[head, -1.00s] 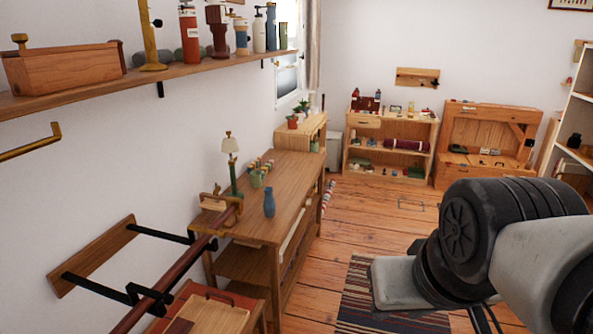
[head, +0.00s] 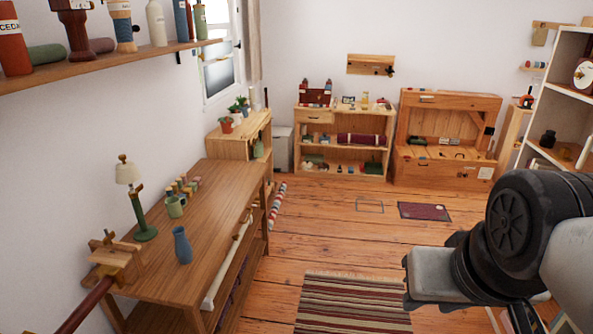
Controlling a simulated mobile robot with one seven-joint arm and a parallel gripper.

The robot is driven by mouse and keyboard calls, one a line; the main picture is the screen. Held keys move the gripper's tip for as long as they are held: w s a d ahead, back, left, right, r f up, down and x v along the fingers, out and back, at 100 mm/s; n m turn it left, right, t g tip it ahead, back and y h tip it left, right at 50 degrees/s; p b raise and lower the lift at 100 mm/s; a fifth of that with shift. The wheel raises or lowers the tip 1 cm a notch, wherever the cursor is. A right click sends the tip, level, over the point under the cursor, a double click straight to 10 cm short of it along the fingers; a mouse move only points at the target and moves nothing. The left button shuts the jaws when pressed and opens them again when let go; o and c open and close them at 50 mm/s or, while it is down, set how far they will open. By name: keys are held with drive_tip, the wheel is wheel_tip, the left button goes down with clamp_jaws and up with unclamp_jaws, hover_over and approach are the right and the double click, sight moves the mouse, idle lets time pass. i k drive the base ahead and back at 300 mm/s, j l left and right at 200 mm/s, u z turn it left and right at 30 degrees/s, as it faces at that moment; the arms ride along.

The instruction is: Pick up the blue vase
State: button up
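The blue vase (head: 182,245) stands upright on the wooden desk (head: 222,196) at the left, near the desk's front part. A green lamp (head: 138,200) with a pale shade stands behind and left of it. My arm reaches in from the right edge of the head view, well apart from the vase. A grey block at the arm's end shows over the floor, but no fingers can be made out, so my gripper is not visible.
A wooden clamp (head: 112,256) sits at the desk's near left corner. A striped rug (head: 352,305) lies on open floor. A white shelf unit (head: 560,100) stands at the right.

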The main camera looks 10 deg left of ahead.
sight(183, 251)
drive_tip(key=i+u, duration=0.1)
drive_tip(key=i, duration=0.7)
drive_tip(key=i+l+u, duration=0.1)
drive_tip(key=i, duration=0.65)
drive_tip(key=i+u, duration=0.2)
drive_tip(key=u, duration=0.2)
drive_tip(key=i+u, duration=0.2)
drive_tip(key=u, duration=0.15)
drive_tip(key=i+l+u, duration=0.1)
drive_tip(key=u, duration=0.3)
drive_tip(key=i+l+u, duration=0.15)
drive_tip(key=u, duration=0.25)
drive_tip(key=i+u, duration=0.3)
drive_tip(key=i+l+u, duration=0.1)
drive_tip(key=u, duration=0.25)
drive_tip(key=i, duration=0.05)
